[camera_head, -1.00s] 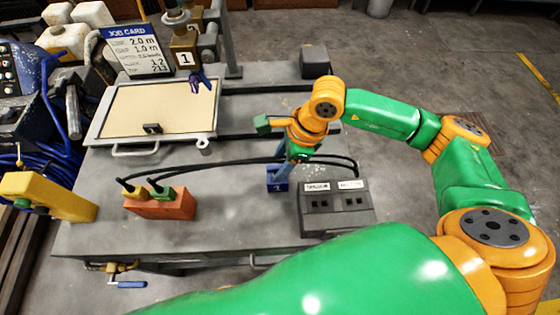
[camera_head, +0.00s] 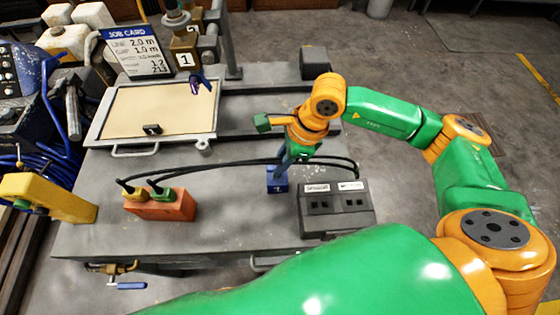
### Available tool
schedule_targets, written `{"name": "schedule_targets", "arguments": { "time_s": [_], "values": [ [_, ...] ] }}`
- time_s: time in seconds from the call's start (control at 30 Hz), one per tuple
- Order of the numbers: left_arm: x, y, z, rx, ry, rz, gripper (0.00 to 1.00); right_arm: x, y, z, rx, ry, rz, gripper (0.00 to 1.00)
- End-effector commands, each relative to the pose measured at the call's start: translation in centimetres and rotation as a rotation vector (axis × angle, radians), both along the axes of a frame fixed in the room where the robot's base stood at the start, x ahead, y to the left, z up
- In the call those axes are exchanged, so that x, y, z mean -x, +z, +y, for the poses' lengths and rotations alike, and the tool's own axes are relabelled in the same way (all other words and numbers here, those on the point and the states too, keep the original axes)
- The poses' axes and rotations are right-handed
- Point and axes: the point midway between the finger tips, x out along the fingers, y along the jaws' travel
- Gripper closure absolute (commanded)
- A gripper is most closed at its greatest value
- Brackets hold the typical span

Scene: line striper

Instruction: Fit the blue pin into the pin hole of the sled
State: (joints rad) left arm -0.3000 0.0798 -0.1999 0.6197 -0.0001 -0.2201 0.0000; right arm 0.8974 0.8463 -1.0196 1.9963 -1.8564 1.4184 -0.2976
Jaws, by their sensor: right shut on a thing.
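My right gripper (camera_head: 287,158) points down just above a small blue block (camera_head: 277,184) on the grey bench. It is shut on a slim bluish piece, which looks like the blue pin; the fingers hide most of it. I cannot tell whether the pin's lower end is still inside the block or clear of it. A framed tray with a beige panel (camera_head: 135,105), perhaps the sled, lies at the back left of the bench. A small dark fitting (camera_head: 152,129) is at its front edge; I cannot make out a pin hole. My left gripper is not in view.
Black cables arch behind to an orange block (camera_head: 160,205). A purple clamp-like piece (camera_head: 201,83) is at the tray's back right. The bench's front middle (camera_head: 225,220) is clear.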

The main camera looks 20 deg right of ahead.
Motion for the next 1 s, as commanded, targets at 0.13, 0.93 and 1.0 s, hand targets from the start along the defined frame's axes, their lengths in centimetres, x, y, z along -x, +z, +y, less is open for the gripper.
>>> {"name": "schedule_targets", "arguments": {
  "time_s": [0.13,0.93,1.0],
  "values": [
    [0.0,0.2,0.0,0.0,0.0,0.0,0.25,0.0,0.5,0.0,0.0,0.0,-0.001,1.0],
    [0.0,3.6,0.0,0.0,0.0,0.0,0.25,0.0,5.3,0.0,-0.001,-0.001,0.0,1.0],
    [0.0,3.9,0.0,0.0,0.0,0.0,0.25,0.0,5.8,0.0,-0.001,0.0,0.0,1.0]
  ]
}}
